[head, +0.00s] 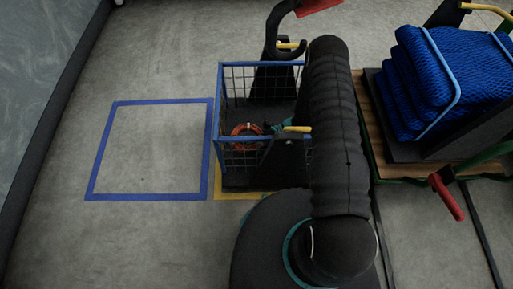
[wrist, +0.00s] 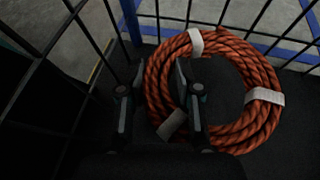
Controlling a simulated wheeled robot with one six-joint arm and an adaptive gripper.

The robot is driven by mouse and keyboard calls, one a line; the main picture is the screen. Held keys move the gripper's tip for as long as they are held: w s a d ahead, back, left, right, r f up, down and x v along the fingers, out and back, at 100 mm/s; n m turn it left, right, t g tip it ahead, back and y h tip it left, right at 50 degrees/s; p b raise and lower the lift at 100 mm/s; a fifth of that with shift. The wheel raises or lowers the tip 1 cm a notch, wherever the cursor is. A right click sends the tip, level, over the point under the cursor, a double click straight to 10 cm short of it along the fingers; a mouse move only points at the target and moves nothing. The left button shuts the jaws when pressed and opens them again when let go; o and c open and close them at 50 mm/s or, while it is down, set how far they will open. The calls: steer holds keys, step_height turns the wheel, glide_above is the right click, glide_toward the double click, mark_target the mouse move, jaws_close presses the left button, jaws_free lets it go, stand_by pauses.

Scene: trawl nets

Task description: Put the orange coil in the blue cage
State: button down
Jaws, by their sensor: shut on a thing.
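The orange coil (wrist: 257,62) is a round bundle of rope bound with pale bands. It lies inside the blue cage, on or just above the dark floor; I cannot tell which. In the head view the coil (head: 246,130) shows through the mesh near the front of the cage (head: 262,64). My gripper (wrist: 158,92) is inside the cage, shut on the left side of the coil, with one finger outside the ring and one in its middle. In the head view my arm hides the right side of the cage.
A blue taped square (head: 150,195) on the floor left of the cage is empty. To the right stands a wooden-decked cart (head: 368,125) with folded blue nets (head: 450,75) and a red-handled bar (head: 446,197). The cage's mesh walls stand close around my gripper.

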steer(key=shift+a+f, duration=0.1)
steer(key=shift+f, duration=2.65)
steer(key=shift+f+b, duration=0.1)
steer(key=shift+b, duration=0.2)
steer(key=c, duration=0.8)
jaws_free()
steer(key=shift+o, duration=0.2)
steer(key=shift+w+d+r, duration=0.1)
steer(key=shift+d+r, duration=0.2)
steer(key=shift+d, duration=0.1)
steer(key=v, duration=0.6)
steer(key=shift+w+d, duration=0.1)
steer(key=shift+d, duration=0.2)
